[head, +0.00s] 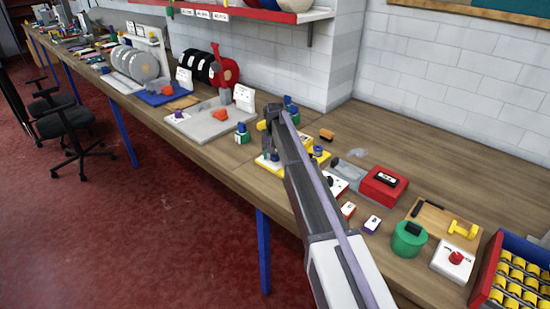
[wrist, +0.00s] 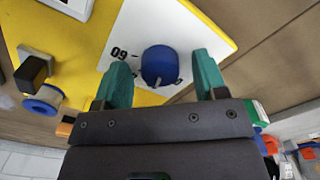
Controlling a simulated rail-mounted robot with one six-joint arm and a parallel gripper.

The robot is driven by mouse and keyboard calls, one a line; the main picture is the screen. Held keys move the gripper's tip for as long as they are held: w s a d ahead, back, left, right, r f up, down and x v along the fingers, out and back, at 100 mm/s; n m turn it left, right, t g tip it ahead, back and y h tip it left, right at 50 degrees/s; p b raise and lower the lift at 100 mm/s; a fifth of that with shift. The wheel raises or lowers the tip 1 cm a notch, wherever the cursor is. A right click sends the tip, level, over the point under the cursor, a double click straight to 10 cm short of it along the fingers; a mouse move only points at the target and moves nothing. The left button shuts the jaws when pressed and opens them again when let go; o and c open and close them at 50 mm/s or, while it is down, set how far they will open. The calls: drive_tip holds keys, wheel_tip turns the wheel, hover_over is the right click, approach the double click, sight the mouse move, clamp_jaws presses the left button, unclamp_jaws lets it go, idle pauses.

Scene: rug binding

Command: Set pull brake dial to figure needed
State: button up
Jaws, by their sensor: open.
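In the wrist view a round blue dial (wrist: 160,66) sits on a white panel (wrist: 128,32) fixed to a yellow board (wrist: 75,60). Black figures, seen as "09" from this angle, and small tick marks stand beside the dial. My gripper (wrist: 162,82) is open, with one teal finger on each side of the dial. I cannot tell whether the fingers touch it or how far above the panel they are. In the head view my gripper (head: 268,152) is over the yellow board (head: 261,161), and my arm hides the dial and much of the board.
A blue-ended spool (wrist: 42,101) and a black-topped post (wrist: 33,72) stand near the dial in the wrist view. In the head view a red box (head: 383,186), a green round pot (head: 409,239) and a grey tray (head: 205,124) stand on the bench. Bench space behind the red box is clear.

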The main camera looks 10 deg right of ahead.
drive_tip(key=c, duration=0.9)
drive_tip(key=shift+n, duration=0.3)
drive_tip(key=n, duration=0.3)
drive_tip(key=shift+n, duration=0.3)
drive_tip(key=n, duration=0.4)
drive_tip(key=shift+n, duration=0.3)
drive_tip(key=o, duration=0.9)
